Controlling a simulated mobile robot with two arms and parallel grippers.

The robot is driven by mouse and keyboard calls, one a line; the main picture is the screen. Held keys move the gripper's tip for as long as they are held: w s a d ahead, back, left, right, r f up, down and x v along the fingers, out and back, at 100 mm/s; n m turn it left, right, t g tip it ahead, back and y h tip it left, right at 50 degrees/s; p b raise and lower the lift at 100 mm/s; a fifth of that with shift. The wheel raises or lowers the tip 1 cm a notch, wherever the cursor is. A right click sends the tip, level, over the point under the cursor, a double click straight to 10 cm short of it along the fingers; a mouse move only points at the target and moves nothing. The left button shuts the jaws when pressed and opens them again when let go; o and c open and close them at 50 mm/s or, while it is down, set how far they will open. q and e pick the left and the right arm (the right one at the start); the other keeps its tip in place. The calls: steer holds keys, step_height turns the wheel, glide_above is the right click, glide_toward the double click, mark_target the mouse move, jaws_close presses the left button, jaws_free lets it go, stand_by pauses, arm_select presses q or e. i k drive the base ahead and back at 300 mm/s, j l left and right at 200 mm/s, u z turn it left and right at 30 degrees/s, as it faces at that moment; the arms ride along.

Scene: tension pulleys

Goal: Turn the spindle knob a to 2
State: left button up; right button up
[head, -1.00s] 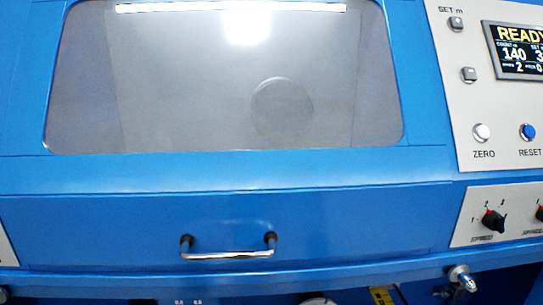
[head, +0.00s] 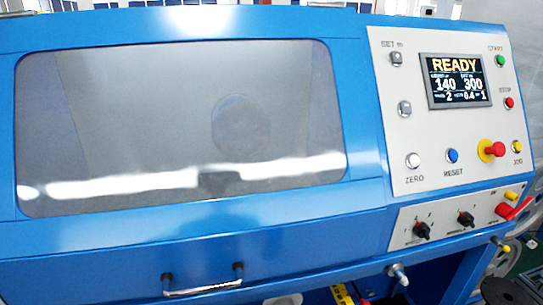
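The black spindle knob (head: 467,219) is the right one of two rotary knobs on the lower grey strip of the machine, at the right in the head view. Neither of my grippers is in view.
A red handle (head: 514,213) and a yellow button (head: 511,196) are right of the spindle knob. Above are a red mushroom button (head: 495,149) and several push buttons. A metal fitting (head: 398,273) juts out below. The windowed cover has a handle (head: 203,290).

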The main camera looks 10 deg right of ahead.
mark_target(465, 219)
steer(key=z, duration=1.1)
